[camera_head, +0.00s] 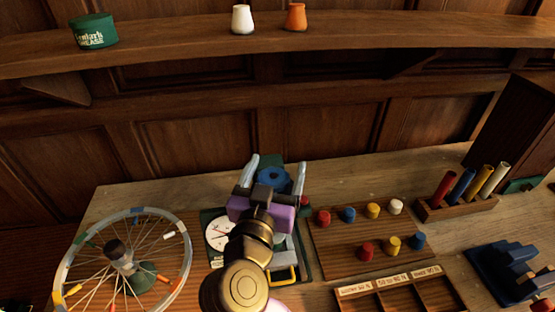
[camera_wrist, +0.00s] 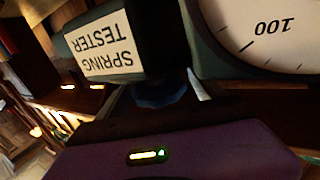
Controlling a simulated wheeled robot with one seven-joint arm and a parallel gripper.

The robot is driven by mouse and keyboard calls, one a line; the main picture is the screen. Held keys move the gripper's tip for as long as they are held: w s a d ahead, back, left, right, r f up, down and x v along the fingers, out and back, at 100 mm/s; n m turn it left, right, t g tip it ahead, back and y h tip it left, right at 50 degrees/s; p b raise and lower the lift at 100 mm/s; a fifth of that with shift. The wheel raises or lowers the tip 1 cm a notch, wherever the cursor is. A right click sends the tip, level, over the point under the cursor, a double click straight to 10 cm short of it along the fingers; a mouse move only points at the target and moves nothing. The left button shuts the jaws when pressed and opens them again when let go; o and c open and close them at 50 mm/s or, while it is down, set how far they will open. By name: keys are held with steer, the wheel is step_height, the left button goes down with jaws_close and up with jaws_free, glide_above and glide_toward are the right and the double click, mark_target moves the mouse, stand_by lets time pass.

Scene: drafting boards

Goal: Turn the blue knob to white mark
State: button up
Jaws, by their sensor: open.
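A blue knob (camera_head: 272,176) sits at the back of a green device with a white dial (camera_head: 219,233). My gripper (camera_head: 278,163) is open, its two pale fingers reaching toward the back on the left and right of the knob. Whether they touch it I cannot tell. In the wrist view a dark blue round part (camera_wrist: 158,93), likely the knob, shows below a "SPRING TESTER" label (camera_wrist: 101,47). A pale pointed sliver (camera_wrist: 198,84) is beside it; I cannot tell whether it is the white mark or a fingertip. My arm hides part of the device.
A spoked wheel (camera_head: 74,262) stands to the left. A wooden board (camera_head: 335,238) with several coloured pegs lies close on the right, with a labelled tray (camera_head: 375,302) in front. A rack of coloured tubes (camera_head: 455,211) and a blue block (camera_head: 492,270) stand farther right. A shelf (camera_head: 180,47) runs above.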

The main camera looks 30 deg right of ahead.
steer(key=shift+w+d, duration=0.35)
steer(key=shift+w, duration=0.1)
steer(key=c, duration=1.4)
steer(key=shift+o, duration=0.2)
steer(key=shift+n+t+y, duration=0.4)
steer(key=shift+y, duration=0.1)
